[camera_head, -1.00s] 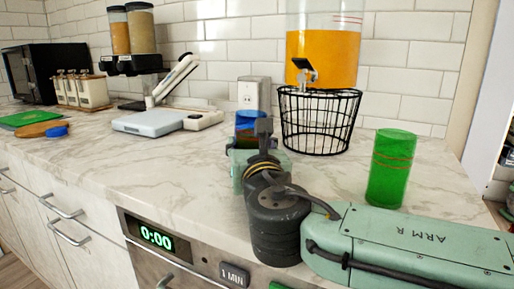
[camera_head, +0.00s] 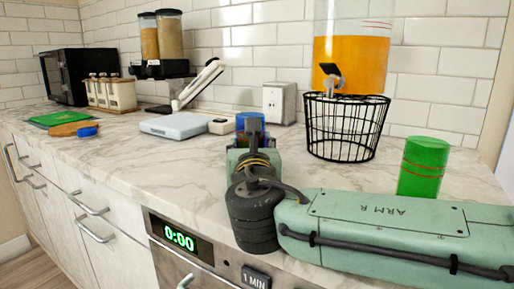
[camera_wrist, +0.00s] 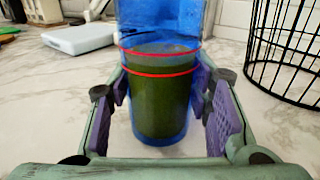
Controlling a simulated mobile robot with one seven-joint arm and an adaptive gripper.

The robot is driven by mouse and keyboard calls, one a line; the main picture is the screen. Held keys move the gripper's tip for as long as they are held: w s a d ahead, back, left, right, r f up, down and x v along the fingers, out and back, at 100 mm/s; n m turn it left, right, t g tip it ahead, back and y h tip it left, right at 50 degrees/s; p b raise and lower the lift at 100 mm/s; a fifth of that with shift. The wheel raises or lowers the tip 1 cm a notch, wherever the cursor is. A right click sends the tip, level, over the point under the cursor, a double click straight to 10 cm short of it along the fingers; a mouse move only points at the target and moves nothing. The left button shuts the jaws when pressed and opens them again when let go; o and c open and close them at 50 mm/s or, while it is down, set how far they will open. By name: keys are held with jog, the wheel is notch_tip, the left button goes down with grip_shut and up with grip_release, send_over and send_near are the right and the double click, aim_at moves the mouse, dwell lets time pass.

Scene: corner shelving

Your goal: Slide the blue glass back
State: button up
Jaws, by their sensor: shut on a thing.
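The blue glass (camera_head: 250,122) stands on the marble counter, partly hidden behind my gripper in the head view. In the wrist view the blue glass (camera_wrist: 160,100) is upright between the fingers, with two red bands and a dark green look in its lower part. My gripper (camera_wrist: 160,90) is shut on it, with purple pads on its left and right sides. In the head view my gripper (camera_head: 252,150) sits low over the counter.
A black wire basket (camera_head: 345,130) under an orange drink dispenser (camera_head: 350,65) stands right of the glass. A green glass (camera_head: 423,167) is farther right. A white scale (camera_head: 175,126) lies to the left. An outlet box (camera_head: 279,103) is behind. The counter's front edge is close.

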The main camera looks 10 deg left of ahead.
jog(key=shift+w+a, duration=0.2)
jog(key=shift+a, duration=0.6)
jog(key=shift+w+a, duration=0.2)
jog(key=shift+a, duration=0.55)
jog(key=shift+w+a, duration=0.2)
jog(key=shift+a, duration=0.6)
jog(key=o, duration=1.6)
jog(key=shift+c, duration=0.2)
jog(key=v, duration=0.7)
jog(key=shift+s+d, duration=0.2)
jog(key=shift+s, duration=0.05)
